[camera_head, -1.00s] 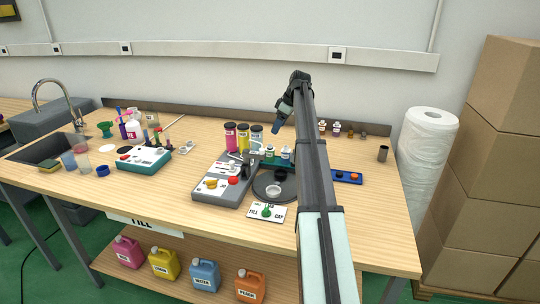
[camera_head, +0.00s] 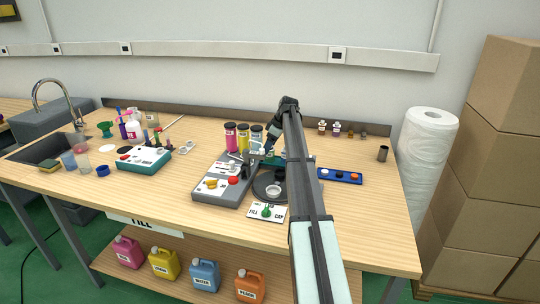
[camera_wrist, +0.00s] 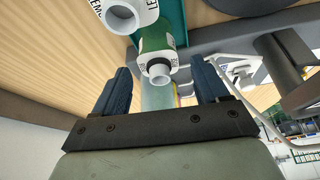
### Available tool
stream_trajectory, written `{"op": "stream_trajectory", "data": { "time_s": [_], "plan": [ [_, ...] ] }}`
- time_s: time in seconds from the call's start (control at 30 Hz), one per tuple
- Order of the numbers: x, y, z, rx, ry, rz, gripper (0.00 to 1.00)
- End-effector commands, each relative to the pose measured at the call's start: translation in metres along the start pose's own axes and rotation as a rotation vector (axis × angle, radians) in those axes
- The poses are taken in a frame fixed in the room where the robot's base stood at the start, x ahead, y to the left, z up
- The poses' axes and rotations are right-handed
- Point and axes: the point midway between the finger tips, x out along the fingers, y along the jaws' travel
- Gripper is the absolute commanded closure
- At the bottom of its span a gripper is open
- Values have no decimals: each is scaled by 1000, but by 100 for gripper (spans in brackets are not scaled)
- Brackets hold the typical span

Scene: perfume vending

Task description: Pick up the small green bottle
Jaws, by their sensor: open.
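A small bottle with a green body and pale label (camera_wrist: 152,36) is near the middle of the wrist view, its light nozzle (camera_wrist: 160,72) pointing towards my gripper. My gripper (camera_wrist: 162,84) is open, with one dark blue finger on each side of the line to that nozzle. The fingers look empty, and I cannot tell whether they touch the bottle. In the head view my gripper (camera_head: 267,147) is low over the bench, beside the coloured jars. My gripper and arm hide most of the small bottles there.
A second white-labelled bottle (camera_wrist: 126,12) stands close beside the green one in the wrist view. Tall coloured jars (camera_head: 243,138) stand left of my gripper in the head view. A grey button console (camera_head: 215,188) is in front. Bare bench lies to the right (camera_head: 370,215).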

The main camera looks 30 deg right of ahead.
Motion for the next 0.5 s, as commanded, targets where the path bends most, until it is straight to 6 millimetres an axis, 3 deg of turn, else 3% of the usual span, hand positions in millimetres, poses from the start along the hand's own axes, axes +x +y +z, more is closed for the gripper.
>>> {"op": "stream_trajectory", "data": {
  "time_s": [0.13,0.37,0.5],
  "plan": [
    [18,0,0,0,-1,-1,26],
    [20,0,0,0,0,0,26],
    [20,0,0,0,0,0,37]
  ]
}}
